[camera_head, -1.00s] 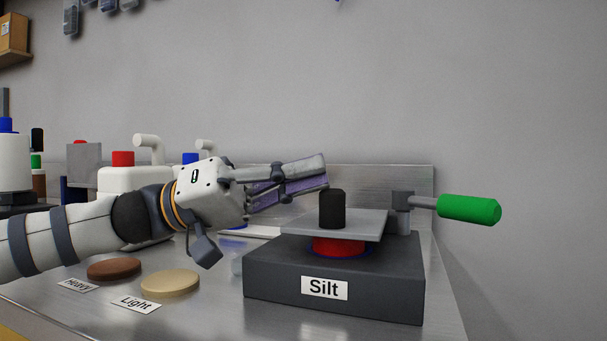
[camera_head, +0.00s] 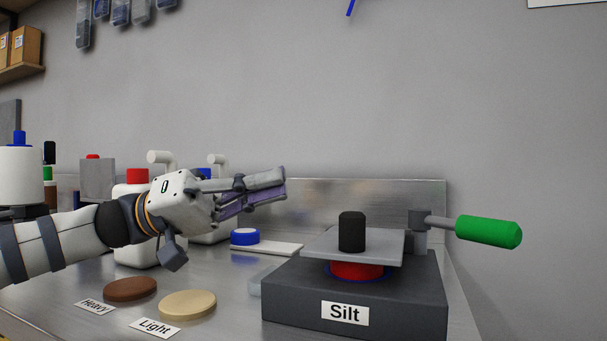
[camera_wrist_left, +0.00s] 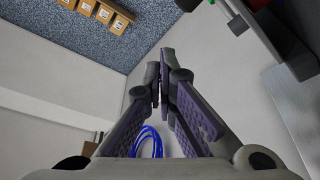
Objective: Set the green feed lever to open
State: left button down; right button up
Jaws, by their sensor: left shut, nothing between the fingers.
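The green feed lever (camera_head: 488,231) has a green grip on a grey rod and sticks out to the right from a grey post (camera_head: 419,232) at the back of the dark block labelled Silt (camera_head: 400,296). The lever lies close to level and points past the counter's right edge. My left gripper (camera_head: 284,183) is shut and empty, in the air left of the block and higher than the lever, apart from both. The left wrist view shows its fingertips (camera_wrist_left: 164,58) together. My right gripper is in neither current view.
On the block sit a grey plate (camera_head: 325,242), a black knob (camera_head: 352,231) and a red disc (camera_head: 357,269). A brown disc (camera_head: 131,288) and a tan disc (camera_head: 187,305) lie at front left. White jugs (camera_head: 133,215) stand behind my left arm. A raised metal edge (camera_head: 400,190) runs along the back.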

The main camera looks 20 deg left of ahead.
aim_at(506, 234)
jog(key=k, duration=1)
